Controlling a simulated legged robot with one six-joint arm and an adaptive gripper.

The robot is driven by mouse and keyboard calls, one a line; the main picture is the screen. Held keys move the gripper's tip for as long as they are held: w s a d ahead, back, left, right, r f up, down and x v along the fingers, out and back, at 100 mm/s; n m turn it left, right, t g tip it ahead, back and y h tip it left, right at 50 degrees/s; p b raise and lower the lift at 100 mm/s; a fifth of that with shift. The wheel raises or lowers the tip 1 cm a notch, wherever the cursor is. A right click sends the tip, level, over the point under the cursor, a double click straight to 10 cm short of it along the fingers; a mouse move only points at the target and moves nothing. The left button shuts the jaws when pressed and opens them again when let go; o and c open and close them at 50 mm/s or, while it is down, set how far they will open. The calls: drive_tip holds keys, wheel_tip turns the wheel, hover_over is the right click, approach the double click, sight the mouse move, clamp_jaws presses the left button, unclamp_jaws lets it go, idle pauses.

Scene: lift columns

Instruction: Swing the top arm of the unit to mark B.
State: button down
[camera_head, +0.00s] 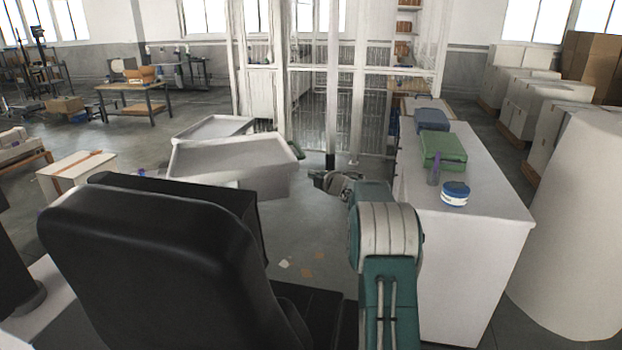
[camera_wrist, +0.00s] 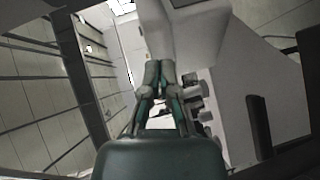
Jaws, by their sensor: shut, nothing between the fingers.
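Two white tray-like parts, seemingly of the unit, show in the head view: a nearer one (camera_head: 228,158) and a farther one (camera_head: 212,127). I cannot tell which is the top arm, and I cannot make out a mark B. My gripper (camera_head: 328,181) is right of the nearer part's right end, apart from it in the picture. In the wrist view my gripper's fingers (camera_wrist: 161,70) are together and empty. A large pale body (camera_wrist: 255,85) with a dark bar (camera_wrist: 259,125) fills the right of that view; small grey knob-like parts (camera_wrist: 194,92) sit beside the fingers.
A white counter (camera_head: 490,215) stands to the right, with a green case (camera_head: 443,150), a blue-grey case (camera_head: 432,119) and a blue-and-white round tin (camera_head: 455,194). A black seat-like back (camera_head: 155,250) fills the front left. A glazed partition (camera_head: 331,90) stands behind. Floor shows between seat and counter.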

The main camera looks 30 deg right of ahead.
drive_tip(key=s+d+r, duration=0.1)
drive_tip(key=s+d, duration=0.2)
drive_tip(key=s, duration=0.4)
drive_tip(key=shift+d+r, duration=0.2)
drive_tip(key=shift+d, duration=0.2)
drive_tip(key=shift+s, duration=0.1)
